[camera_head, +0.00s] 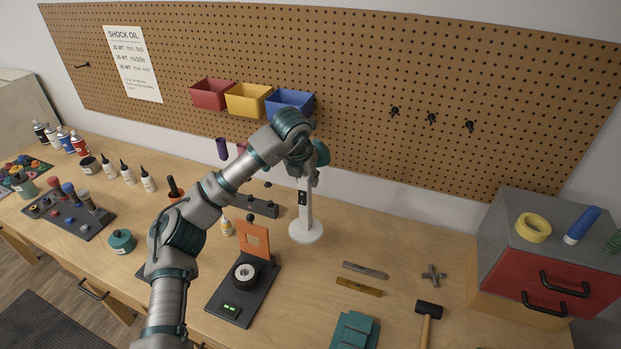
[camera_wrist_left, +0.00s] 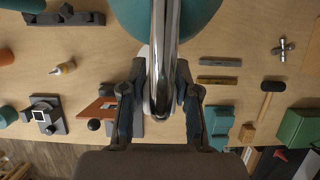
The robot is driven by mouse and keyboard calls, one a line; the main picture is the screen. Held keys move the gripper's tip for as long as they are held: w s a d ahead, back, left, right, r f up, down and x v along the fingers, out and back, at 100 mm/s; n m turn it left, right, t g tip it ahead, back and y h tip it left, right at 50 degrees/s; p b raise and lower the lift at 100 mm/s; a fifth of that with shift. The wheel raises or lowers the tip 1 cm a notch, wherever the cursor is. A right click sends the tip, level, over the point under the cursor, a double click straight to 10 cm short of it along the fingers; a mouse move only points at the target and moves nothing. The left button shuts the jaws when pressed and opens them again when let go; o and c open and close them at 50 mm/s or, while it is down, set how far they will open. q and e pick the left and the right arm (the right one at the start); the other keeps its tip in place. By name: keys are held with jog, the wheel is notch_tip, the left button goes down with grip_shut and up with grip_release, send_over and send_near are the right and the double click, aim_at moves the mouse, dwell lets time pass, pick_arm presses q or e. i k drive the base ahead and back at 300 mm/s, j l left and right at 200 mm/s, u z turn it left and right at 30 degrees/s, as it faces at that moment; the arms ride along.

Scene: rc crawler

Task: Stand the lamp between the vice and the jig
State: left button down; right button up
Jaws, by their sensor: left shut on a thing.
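The lamp has a white round base (camera_head: 306,231), a white post with a dark switch, and a teal shade (camera_head: 320,153) partly behind my wrist. My left gripper (camera_head: 303,178) is shut on the lamp's post, high up. The left wrist view shows the shiny post (camera_wrist_left: 160,60) between my fingers (camera_wrist_left: 158,105). The lamp is upright; whether its base touches the bench I cannot tell. A dark grey block (camera_head: 262,207), apparently the vice, is behind and left of the base. My right gripper is not in view.
Two flat bars (camera_head: 360,286), a metal cross (camera_head: 433,275) and a hammer (camera_head: 428,310) lie right of the lamp. Teal blocks (camera_head: 355,331) are at the front. A drawer cabinet (camera_head: 545,262) fills the right; bins (camera_head: 248,100) hang behind.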

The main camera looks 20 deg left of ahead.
aim_at(298, 314)
jog(key=k, duration=1.35)
